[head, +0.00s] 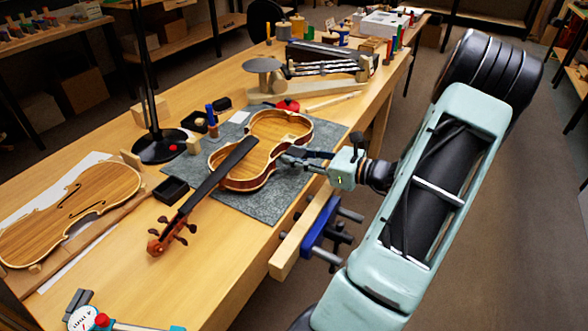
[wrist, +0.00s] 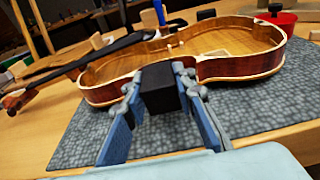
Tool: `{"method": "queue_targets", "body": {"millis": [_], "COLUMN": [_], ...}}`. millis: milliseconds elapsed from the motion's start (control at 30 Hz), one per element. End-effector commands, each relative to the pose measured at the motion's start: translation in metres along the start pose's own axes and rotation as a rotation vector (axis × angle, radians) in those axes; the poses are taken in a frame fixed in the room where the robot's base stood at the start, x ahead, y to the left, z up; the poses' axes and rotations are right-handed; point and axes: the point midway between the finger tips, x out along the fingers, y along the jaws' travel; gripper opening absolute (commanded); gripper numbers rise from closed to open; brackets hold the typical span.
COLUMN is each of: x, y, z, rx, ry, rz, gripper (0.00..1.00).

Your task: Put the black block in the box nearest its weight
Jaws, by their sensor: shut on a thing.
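My gripper (head: 292,161) is over the grey mat at the right side of the open violin body. In the wrist view its fingers (wrist: 158,84) are shut on the black block (wrist: 160,92), which is held upright just in front of the violin's rib. Whether the block touches the mat or rib I cannot tell. In the head view the block is not clear among the dark fingers. Small black open boxes stand left of the violin: one in front (head: 171,190), one farther back (head: 195,122) and one behind that (head: 221,103). Any weight marks are too small to read.
The violin body (head: 264,150) with its dark neck lies across the grey mat (head: 262,203), between my gripper and the boxes. A lamp base (head: 160,150) and small wooden block (head: 193,146) stand beside the boxes. A blue vise (head: 320,228) is on the bench's front edge.

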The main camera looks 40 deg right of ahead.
Motion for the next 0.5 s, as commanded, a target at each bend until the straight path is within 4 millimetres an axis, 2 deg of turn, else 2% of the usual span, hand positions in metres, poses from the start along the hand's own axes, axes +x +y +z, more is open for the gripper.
{"method": "queue_targets", "body": {"millis": [100,267,500], "x": [0.006,0.009,0.009], "y": [0.007,0.006,0.005], "z": [-0.013,-0.036,-0.036], "rx": [0.005,0.003,0.000], "ry": [-0.001,-0.001,-0.001], "rz": [0.001,0.001,0.001], "gripper": [0.00,0.00,0.00]}}
